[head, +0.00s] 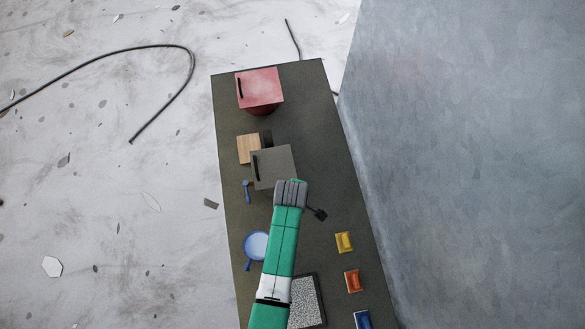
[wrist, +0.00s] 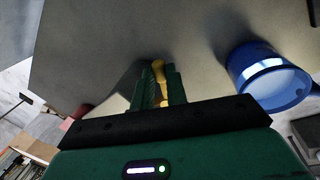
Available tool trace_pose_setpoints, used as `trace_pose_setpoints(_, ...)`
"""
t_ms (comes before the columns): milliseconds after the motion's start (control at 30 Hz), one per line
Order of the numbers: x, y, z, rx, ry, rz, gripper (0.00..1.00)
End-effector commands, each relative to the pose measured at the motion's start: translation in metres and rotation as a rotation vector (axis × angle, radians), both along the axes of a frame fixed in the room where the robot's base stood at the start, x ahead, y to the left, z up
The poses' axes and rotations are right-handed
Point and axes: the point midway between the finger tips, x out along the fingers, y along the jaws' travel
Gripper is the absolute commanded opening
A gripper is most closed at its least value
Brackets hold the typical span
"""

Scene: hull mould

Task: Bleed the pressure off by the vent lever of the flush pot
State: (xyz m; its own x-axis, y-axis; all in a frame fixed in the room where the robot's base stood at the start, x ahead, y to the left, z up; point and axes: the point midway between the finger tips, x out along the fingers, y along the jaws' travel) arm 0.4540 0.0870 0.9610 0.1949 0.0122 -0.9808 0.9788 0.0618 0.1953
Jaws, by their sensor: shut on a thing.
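My gripper (head: 291,190) is over the middle of the bench in the head view, at the near edge of a grey box (head: 272,164). In the wrist view my gripper (wrist: 157,84) has its green fingers shut on a narrow yellow lever-like piece (wrist: 158,66), whose rounded end shows past the fingertips. What this piece is fixed to is hidden, and I cannot tell for sure that it is the flush pot's vent lever. In the head view my arm and gripper hide it. A dark flat-ended piece (head: 319,214) shows just right of my gripper.
A red box-shaped vessel (head: 259,89) stands at the bench's far end, with a wooden block (head: 248,149) nearer. Yellow (head: 344,242), orange (head: 352,281) and blue (head: 362,320) blocks line the right.

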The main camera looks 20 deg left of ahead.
Motion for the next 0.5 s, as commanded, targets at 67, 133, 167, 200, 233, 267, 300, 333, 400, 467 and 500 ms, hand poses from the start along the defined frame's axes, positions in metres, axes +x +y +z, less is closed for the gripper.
trace_pose_setpoints(67, 0.005, 0.000, 0.001, 0.001, -0.001, 0.068, 0.00)
trace_pose_setpoints(133, 0.008, 0.000, 0.001, 0.001, -0.001, 0.131, 0.00)
trace_pose_setpoints(167, 0.010, 0.001, 0.000, 0.001, -0.001, 0.156, 0.00)
trace_pose_setpoints(200, 0.011, 0.001, 0.000, 0.000, -0.001, 0.188, 0.00)
trace_pose_setpoints(233, 0.013, 0.001, 0.000, 0.000, -0.002, 0.212, 0.00)
trace_pose_setpoints(267, 0.014, 0.001, 0.000, 0.000, -0.002, 0.236, 0.00)
trace_pose_setpoints(300, 0.016, 0.002, 0.000, 0.000, -0.002, 0.265, 0.00)
trace_pose_setpoints(333, 0.017, 0.002, 0.000, 0.001, -0.002, 0.287, 0.00)
trace_pose_setpoints(400, 0.019, 0.002, 0.000, 0.000, -0.001, 0.331, 0.00)
trace_pose_setpoints(467, 0.020, 0.003, 0.000, 0.000, -0.001, 0.365, 0.00)
trace_pose_setpoints(500, 0.022, 0.004, 0.000, 0.001, -0.001, 0.387, 0.00)
